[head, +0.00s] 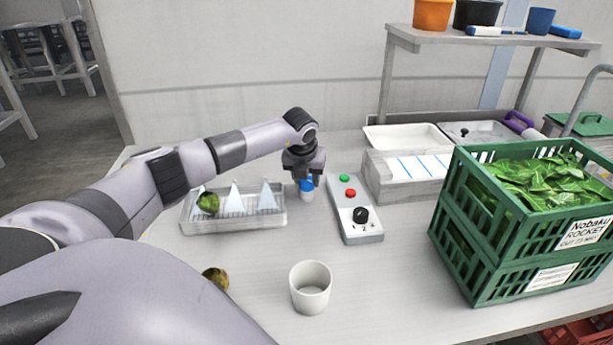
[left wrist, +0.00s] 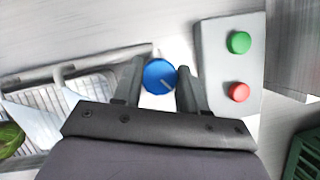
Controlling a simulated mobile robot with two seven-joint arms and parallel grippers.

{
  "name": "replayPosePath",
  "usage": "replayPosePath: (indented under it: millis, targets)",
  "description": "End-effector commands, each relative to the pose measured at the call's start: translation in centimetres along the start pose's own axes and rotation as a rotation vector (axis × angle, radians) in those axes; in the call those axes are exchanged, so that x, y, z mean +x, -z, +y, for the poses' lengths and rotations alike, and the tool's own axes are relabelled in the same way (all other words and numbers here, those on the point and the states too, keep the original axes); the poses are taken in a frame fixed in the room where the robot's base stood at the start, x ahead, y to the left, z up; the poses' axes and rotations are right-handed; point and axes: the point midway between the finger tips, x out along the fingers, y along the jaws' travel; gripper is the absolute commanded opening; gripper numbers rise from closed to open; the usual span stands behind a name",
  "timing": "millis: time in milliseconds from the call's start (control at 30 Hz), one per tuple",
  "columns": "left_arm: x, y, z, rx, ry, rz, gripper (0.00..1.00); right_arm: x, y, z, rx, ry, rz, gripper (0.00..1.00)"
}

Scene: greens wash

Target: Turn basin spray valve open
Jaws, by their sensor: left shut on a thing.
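The spray valve has a round blue knob (head: 306,184) with a pale line across its top, on a white body (head: 307,196) beside the tray. My left gripper (head: 305,180) points down over it. In the left wrist view the blue knob (left wrist: 160,76) sits between the two fingers of my left gripper (left wrist: 161,84), which are shut on it. The basin cannot be told for certain. My right gripper is not in view.
A control box (head: 355,228) with green and red buttons and a black dial stands just right of the valve. A white cup (head: 310,287) stands in front, and green crates (head: 453,243) of leaves fill the right.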

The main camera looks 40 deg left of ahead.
Motion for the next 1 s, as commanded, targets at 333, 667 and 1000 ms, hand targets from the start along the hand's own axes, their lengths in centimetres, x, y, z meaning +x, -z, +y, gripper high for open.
replayPosePath:
  millis: [333,667,1000]
  targets:
    - [-0.05,-0.06,-0.01,-0.136,-0.056,0.0,0.11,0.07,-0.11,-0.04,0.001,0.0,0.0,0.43]
    - [-0.05,-0.06,-0.02,-0.163,-0.066,0.001,0.11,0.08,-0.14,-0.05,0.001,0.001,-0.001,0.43]
    - [-0.05,-0.06,-0.02,-0.162,-0.065,0.001,0.67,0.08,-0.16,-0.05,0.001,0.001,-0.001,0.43]
